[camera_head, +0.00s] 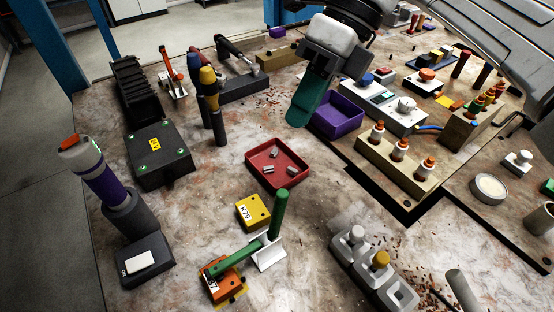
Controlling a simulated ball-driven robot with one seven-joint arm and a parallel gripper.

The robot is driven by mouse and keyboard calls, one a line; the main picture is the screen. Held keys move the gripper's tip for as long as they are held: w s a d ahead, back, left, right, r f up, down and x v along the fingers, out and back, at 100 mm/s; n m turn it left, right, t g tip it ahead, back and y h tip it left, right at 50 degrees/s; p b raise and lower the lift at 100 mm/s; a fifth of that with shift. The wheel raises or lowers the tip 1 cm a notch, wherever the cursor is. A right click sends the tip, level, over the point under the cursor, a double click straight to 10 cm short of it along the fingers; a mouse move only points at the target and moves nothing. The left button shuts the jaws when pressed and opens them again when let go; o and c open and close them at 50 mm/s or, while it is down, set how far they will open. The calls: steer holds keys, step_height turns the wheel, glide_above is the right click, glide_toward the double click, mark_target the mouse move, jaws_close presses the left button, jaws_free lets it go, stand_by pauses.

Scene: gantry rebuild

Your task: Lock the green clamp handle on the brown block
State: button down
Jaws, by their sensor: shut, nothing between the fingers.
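The green clamp handle (280,213) stands nearly upright above a white bracket (269,254) at the front middle. A green clamp bar (237,258) runs from the bracket down to the left, over an orange-brown block (218,284) with a white label. I cannot tell whether the bar's tip presses on this block. My gripper (299,118) hangs above the bench at the upper middle, its teal fingers shut and empty. In the picture it is well above the handle and apart from it.
A yellow labelled block (253,212) sits just left of the handle. A red tray (278,164) with metal pieces and a purple tray (337,116) lie behind it. A grey socket block (372,267) stands to the right. Bare bench shows left of the clamp.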

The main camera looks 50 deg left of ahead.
mark_target(277, 218)
steer(key=w+d+f+m+t, duration=0.1)
steer(key=w+d, duration=0.2)
steer(key=w, duration=0.1)
steer(key=s+d+f, duration=0.1)
steer(key=s+f, duration=0.7)
steer(key=shift+f+h, duration=0.15)
steer(key=shift+h, duration=0.25)
steer(key=shift+s+a+r+t+p, duration=0.15)
steer(key=shift+s+t+p, duration=0.1)
steer(key=shift+s, duration=0.25)
steer(key=shift+s+d+r+t+p, duration=0.15)
steer(key=shift+s+t, duration=0.15)
steer(key=shift+s, duration=0.2)
steer(key=shift+s+a+r+t+p, duration=0.15)
steer(key=shift+s+t, duration=0.1)
steer(key=shift+s, duration=0.25)
